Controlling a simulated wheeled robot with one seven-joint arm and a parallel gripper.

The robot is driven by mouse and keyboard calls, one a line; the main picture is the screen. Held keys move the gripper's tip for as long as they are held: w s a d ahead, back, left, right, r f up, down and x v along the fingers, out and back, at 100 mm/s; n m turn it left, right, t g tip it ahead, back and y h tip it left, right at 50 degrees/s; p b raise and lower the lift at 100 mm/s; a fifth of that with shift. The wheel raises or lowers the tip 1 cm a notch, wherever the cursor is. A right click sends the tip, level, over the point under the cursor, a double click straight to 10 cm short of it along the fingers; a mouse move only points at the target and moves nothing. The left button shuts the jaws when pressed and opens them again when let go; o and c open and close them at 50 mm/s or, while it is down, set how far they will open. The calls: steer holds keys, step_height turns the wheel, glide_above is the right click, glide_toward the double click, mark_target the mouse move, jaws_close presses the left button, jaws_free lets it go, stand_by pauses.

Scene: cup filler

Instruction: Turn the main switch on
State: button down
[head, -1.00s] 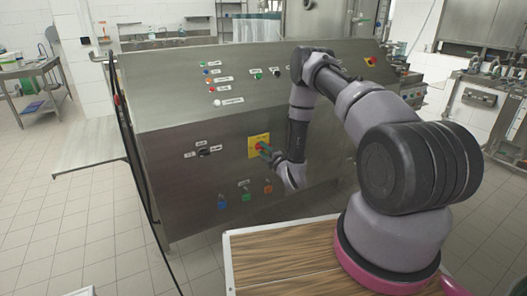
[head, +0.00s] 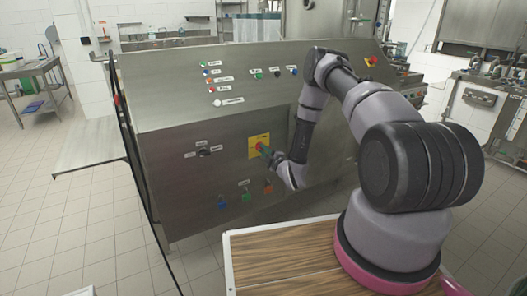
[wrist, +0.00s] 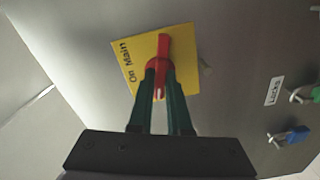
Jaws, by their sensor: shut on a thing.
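The main switch is a red rotary handle (wrist: 163,44) on a yellow plate (wrist: 183,77) marked "On Main" in the wrist view. In the head view the yellow plate (head: 254,140) is on the sloping front of the steel control panel. My gripper (wrist: 160,72), with green fingers, is shut on the red handle, one finger on each side. The handle's far end sticks out beyond the fingertips, roughly in line with them. In the head view my gripper (head: 263,149) reaches the plate from the lower right and hides part of the handle.
Black knob (head: 204,151) is left of the plate. Blue (head: 222,202), green (head: 246,197) and orange locks hang below it; the wrist view shows a blue lock (wrist: 291,135) at right. A black cable (head: 130,150) runs down the panel's left side. A red emergency button (head: 371,61) is at upper right.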

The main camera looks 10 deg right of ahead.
steer(key=m, duration=1.4)
steer(key=shift+f, duration=0.1)
steer(key=shift+m, duration=0.3)
steer(key=c, duration=0.9)
jaws_free()
steer(key=shift+o, duration=0.2)
steer(key=v, duration=1.1)
steer(key=shift+w, duration=0.15)
